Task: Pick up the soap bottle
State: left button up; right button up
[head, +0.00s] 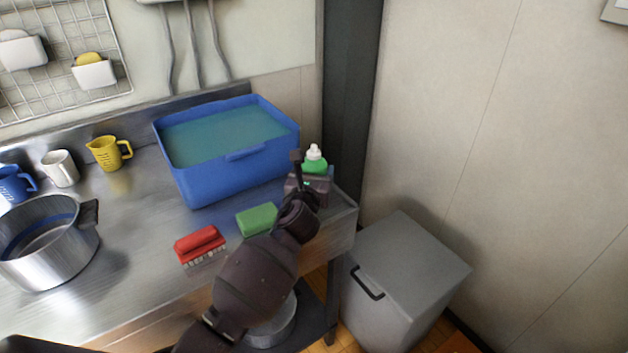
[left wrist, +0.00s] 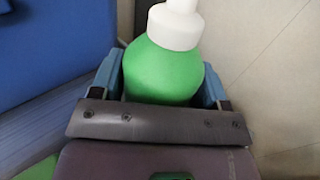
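The soap bottle is green with a white pump top; it stands at the right end of the steel counter in the head view (head: 315,164). It fills the upper middle of the left wrist view (left wrist: 163,72). My left gripper (head: 318,176) is at the bottle, with its blue fingers on either side of the bottle's body in the left wrist view (left wrist: 161,85). The fingers are wide apart and close to the bottle's sides; I cannot tell whether they press on it. The bottle's lower part is hidden by my gripper. My right gripper is not in view.
A blue tub (head: 240,172) stands just left of the bottle. A green sponge (head: 257,218) and a red brush (head: 199,243) lie near the counter's front edge. A steel pot (head: 45,262) and cups are at left. A grey bin (head: 405,280) stands right of the counter.

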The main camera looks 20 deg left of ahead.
pick_arm(q)
jog(key=c, duration=0.6)
jog(key=shift+c, duration=0.2)
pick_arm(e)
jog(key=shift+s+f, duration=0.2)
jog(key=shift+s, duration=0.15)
